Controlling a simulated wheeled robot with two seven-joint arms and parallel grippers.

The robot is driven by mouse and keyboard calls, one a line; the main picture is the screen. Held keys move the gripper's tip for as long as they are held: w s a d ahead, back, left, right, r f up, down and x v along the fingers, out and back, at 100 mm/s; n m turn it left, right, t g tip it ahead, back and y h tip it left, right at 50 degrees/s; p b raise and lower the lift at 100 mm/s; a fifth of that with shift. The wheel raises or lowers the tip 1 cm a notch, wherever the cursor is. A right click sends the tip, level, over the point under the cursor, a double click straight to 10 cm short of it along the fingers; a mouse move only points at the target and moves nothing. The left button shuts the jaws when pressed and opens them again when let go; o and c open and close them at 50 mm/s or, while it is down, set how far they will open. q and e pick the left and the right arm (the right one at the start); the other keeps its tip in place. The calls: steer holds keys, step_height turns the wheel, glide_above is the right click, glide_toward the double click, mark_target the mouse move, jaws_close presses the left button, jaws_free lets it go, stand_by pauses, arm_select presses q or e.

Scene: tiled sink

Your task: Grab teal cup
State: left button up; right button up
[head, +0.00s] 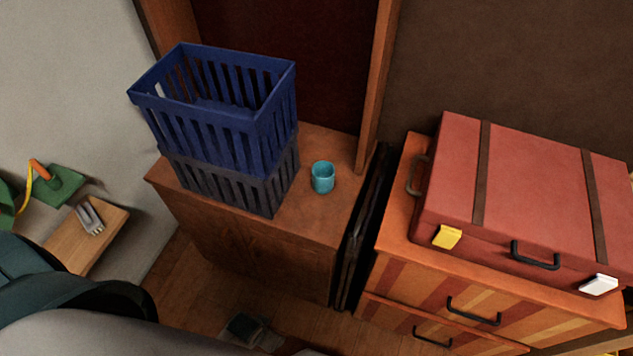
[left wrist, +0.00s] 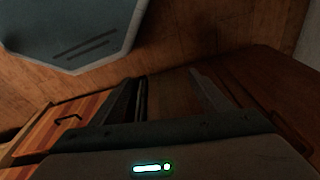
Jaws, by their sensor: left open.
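The teal cup (head: 323,177) stands upright on the wooden cabinet top (head: 318,222), to the right of the stacked crates. My left gripper (left wrist: 165,90) shows in the left wrist view with its two fingers apart and nothing between them. The wooden cabinet front and striped drawers lie beyond the fingers. The cup does not show in that view. In the head view I cannot clearly make out the left gripper. The right gripper is in neither view.
A blue crate (head: 199,128) sits on a dark grey crate (head: 214,182) left of the cup. Dark flat panels (head: 358,235) stand beside the cabinet. A red suitcase (head: 530,193) lies on the striped drawers (head: 470,300). A small wooden table (head: 75,243) is at left.

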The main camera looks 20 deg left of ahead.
arm_select(q)
steer(key=w+r+n+t+p, duration=0.1)
steer(key=w+r, duration=0.3)
steer(key=r, duration=0.5)
steer(key=w+d+r, duration=0.1)
steer(key=w+r, duration=0.2)
steer(key=r, duration=0.6)
steer(key=w+r+n+t+p, duration=0.1)
steer(key=w+r, duration=0.3)
steer(key=r, duration=0.5)
steer(key=w+d+r+n+t+y, duration=0.1)
steer(key=w+d+r+n, duration=0.1)
steer(key=w+r, duration=0.5)
steer(key=w+d+r+n+t+y, duration=0.1)
steer(key=w+d+r, duration=0.3)
steer(key=w, duration=1.1)
step_height(320, 180, up, 3)
steer(key=shift+r+n+y, duration=0.1)
steer(key=shift+n+y, duration=0.2)
steer(key=shift+n, duration=0.4)
steer(key=shift+p, duration=0.3)
steer(key=shift+p+x, duration=1.3)
steer(key=shift+x, duration=4.9)
